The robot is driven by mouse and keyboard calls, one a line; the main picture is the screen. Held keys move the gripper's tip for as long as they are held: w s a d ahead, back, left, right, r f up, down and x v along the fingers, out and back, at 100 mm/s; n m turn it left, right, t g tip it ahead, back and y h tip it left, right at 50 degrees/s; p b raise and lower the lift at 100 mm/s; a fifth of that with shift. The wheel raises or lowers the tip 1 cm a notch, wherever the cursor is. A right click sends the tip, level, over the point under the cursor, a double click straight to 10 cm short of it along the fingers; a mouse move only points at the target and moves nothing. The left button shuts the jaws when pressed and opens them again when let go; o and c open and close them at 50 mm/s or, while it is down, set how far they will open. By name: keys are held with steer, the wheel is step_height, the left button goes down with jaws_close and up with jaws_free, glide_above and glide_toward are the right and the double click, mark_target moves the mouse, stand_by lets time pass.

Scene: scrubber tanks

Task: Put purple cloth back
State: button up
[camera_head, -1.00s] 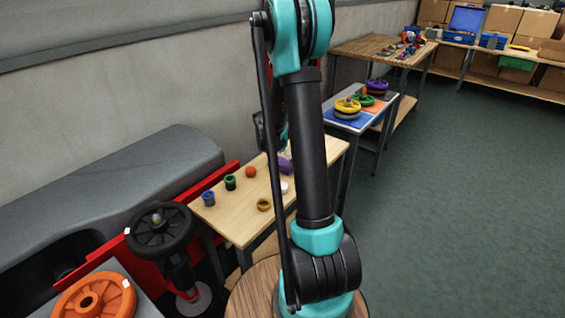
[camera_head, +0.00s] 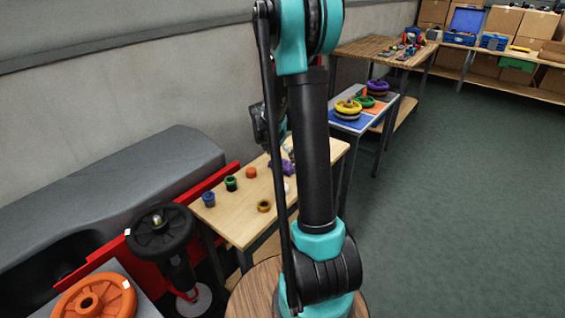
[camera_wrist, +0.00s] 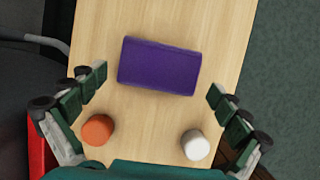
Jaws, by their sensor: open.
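The purple cloth (camera_wrist: 159,66) is a folded block lying on the light wooden table (camera_wrist: 205,20). In the wrist view it lies slightly tilted, beyond and between my fingertips. My gripper (camera_wrist: 156,86) is open, with one green-padded finger on each side and nothing between them. It is above the table, apart from the cloth. In the head view the purple cloth (camera_head: 287,167) shows only in part beside my arm, which hides some of it.
An orange round piece (camera_wrist: 98,130) and a white one (camera_wrist: 195,145) stand near my fingers. Blue (camera_head: 208,199), green (camera_head: 231,183) and brown (camera_head: 264,206) pieces stand on the same table. A side table (camera_head: 350,122) holds coloured rings. The floor at right is clear.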

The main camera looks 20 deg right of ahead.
steer(key=v, duration=0.7)
steer(key=s+a+f+m+y, duration=0.1)
steer(key=s+a+m, duration=0.1)
steer(key=s+m, duration=0.6)
steer(key=s+a+f+m+t+y, duration=0.1)
steer(key=s+a+f+m, duration=0.1)
steer(key=s+m, duration=0.6)
steer(key=s+a+f+m+y, duration=0.1)
steer(key=s+a+m, duration=0.3)
steer(key=s+m, duration=0.4)
steer(key=shift+s+f+m+t+y, duration=0.3)
steer(key=shift+s+f+m+t, duration=0.1)
steer(key=shift+s, duration=0.65)
